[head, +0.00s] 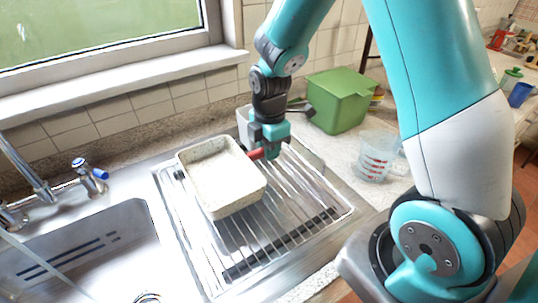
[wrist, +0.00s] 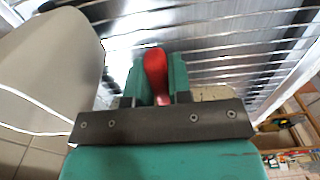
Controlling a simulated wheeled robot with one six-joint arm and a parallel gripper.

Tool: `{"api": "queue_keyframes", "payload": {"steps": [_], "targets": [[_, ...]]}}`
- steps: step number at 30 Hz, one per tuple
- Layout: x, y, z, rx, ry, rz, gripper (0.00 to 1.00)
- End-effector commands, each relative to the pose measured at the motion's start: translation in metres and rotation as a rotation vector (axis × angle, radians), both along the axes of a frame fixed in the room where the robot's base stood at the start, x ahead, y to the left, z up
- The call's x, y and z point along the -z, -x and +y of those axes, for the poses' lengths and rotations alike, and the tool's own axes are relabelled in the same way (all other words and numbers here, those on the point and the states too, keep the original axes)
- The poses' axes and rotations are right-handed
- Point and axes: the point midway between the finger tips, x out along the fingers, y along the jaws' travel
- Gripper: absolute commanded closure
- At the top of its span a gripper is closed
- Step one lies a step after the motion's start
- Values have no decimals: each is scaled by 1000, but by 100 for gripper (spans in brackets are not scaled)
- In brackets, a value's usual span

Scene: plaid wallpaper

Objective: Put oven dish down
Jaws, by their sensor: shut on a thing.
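The oven dish (head: 215,199) is a pale, open, rectangular dish over the left part of the wire drying rack in the head view. I cannot tell whether its base touches the wires. My gripper (head: 262,153) is at its right side. A red handle-like piece runs between the jaws and the dish's side. In the wrist view my gripper (wrist: 157,78) is shut on this red piece (wrist: 155,68), with one finger on each side. How the piece joins the dish is hidden.
The drying rack (head: 293,215) has bare wires right of the dish. The sink (head: 95,245) and tap (head: 85,170) are left. A green box (head: 340,100) and clear measuring jug (head: 374,155) stand right of the rack. A tiled wall and windowsill (head: 120,88) close off the back.

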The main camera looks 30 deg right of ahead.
Motion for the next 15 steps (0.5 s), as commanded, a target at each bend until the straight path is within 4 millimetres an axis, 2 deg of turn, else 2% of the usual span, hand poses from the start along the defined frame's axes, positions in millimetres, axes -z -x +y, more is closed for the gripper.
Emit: {"api": "queue_keyframes", "payload": {"steps": [3, 6, 15], "targets": [[17, 0, 0, 0, -1, 4, 100], [24, 0, 0, 0, -1, 1, 100], [26, 0, 0, 0, -1, 0, 100]]}}
